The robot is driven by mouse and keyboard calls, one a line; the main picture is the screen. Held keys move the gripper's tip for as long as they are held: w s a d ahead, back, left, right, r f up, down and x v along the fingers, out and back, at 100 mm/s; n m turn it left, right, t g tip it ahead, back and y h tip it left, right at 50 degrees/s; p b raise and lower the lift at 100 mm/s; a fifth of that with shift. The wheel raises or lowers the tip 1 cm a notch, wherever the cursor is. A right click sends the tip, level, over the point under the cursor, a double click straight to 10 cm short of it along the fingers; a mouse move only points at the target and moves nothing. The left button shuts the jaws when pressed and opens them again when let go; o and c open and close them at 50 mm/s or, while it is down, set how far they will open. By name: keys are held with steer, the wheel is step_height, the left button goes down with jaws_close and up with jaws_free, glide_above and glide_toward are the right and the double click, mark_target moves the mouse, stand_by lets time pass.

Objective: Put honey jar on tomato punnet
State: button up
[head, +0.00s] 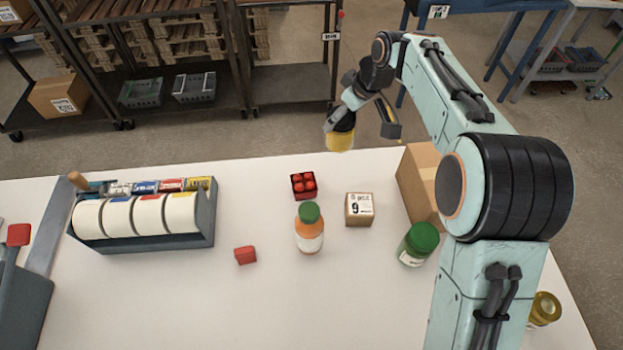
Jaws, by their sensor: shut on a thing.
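The tomato punnet (304,186) is a small dark tray of red tomatoes. It sits on the white table near the far edge, behind the orange bottle. My gripper (342,123) is up beyond the punnet and a little to its right in the picture. It is shut on a yellow jar, which I take to be the honey jar (340,141). The jar hangs clear of the punnet, and its upper part is hidden by the gripper.
An orange bottle with a green cap (310,232) stands just in front of the punnet. A small carton (359,210), larger box (418,186), green-lidded jar (418,244) and gold-lidded jar (543,309) are to the right. A red block (245,255) and label-roll rack (145,242) are left.

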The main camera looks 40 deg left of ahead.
steer(key=s+a+f+n, duration=0.1)
steer(key=s+a+f, duration=0.1)
steer(key=s+a, duration=0.3)
glide_above(304, 181)
steer(key=shift+n+g, duration=0.3)
steer(key=shift+f, duration=4.95)
steer(key=o, duration=1.2)
steer(key=shift+f, duration=0.15)
